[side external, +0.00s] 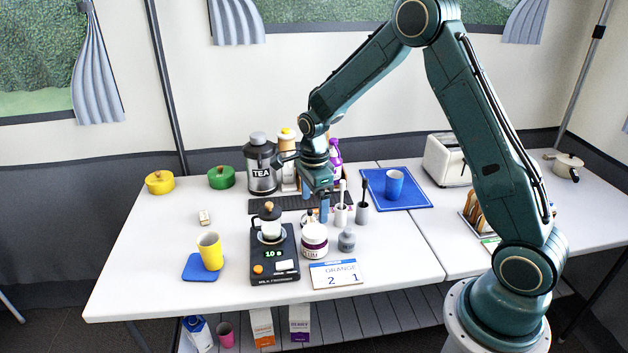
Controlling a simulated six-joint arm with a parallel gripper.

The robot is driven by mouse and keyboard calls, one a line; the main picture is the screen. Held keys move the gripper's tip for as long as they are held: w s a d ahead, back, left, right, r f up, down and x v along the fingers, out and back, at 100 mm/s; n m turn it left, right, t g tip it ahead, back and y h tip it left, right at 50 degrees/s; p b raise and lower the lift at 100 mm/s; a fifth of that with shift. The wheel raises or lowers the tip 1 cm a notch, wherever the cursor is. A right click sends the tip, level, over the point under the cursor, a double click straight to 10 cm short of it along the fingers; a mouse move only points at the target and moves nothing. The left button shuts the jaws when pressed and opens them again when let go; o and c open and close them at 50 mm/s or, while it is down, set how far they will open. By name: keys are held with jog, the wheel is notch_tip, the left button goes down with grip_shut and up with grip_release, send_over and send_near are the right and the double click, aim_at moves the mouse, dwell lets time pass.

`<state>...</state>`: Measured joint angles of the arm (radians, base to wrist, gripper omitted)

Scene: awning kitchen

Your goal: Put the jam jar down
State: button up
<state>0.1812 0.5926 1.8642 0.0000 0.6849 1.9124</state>
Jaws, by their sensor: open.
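The jam jar appears to be the white jar with a dark purple label (314,241). It stands upright on the white table, just right of the black milk frother, and nothing grips it. My gripper (315,206) points down above the table, behind and above this jar in the picture. Its two blue fingers are apart. A small pale item with a dark top shows low between the fingers, partly hidden; I cannot tell what it is or whether they touch it.
A yellow cup (210,251) is left. The table's left part is mostly clear.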

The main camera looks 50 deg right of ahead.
jog(key=shift+r, duration=0.2)
dwell(0.5)
jog(key=s+a+r+n+t, duration=0.1)
jog(key=s+a+r+n, duration=0.1)
jog(key=s+r+n, duration=0.5)
jog(key=s+a+r+n+t, duration=0.2)
jog(key=s+a+r+n, duration=0.15)
jog(key=r, duration=0.65)
jog(key=s+a+r+n+t, duration=0.1)
jog(key=s+r+n, duration=0.1)
jog(key=s+n, duration=0.4)
jog(key=s+a+r+n+t, duration=0.1)
jog(key=s+r+n, duration=0.1)
jog(key=s+n, duration=0.5)
jog(key=shift+s+a+r+t, duration=0.3)
jog(key=shift+s+r, duration=0.05)
jog(key=shift+s, duration=1.1)
jog(key=shift+n, duration=0.25)
